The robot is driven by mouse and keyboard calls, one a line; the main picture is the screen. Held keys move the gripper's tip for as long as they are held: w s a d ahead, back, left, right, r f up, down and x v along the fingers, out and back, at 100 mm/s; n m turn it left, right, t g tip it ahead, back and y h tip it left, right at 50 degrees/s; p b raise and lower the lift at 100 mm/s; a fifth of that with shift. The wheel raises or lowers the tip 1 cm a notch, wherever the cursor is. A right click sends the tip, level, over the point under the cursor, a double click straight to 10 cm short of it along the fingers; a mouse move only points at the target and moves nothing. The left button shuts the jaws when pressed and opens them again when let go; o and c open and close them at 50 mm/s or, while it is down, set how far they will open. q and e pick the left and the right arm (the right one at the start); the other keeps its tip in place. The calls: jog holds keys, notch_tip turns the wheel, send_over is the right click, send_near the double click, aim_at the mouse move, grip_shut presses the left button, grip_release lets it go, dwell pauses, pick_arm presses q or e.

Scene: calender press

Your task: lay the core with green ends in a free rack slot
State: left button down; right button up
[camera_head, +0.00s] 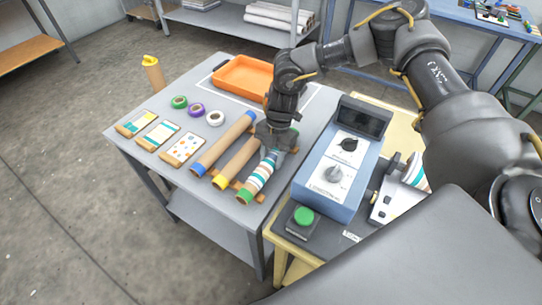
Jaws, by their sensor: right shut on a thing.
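The core with green ends (261,176) carries a wrap striped in white, teal and other colours. It lies slanted at the right end of the wooden rack (258,197), beside the core with yellow ends (235,164). The core with blue ends (221,146) is further left. My right gripper (276,148) comes from above and is shut on the green-ended core towards its far end, hiding part of it. I cannot tell whether the core rests in the slot or is slightly above it. My left gripper is not in view.
The blue control box (335,170) with knobs stands close right of the rack. An orange tray (246,77) is at the back of the grey table (205,122). Several tape rolls (197,110), and sample cards (158,134) lie to the left. A green button (303,216) is in front.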

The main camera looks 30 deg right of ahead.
jog(key=shift+f, duration=0.15)
jog(key=o, duration=1)
jog(key=b+v, duration=0.1)
jog(key=v, duration=1.1)
jog(key=shift+r+b, duration=0.25)
jog(key=shift+b, duration=0.05)
jog(key=shift+s, duration=0.1)
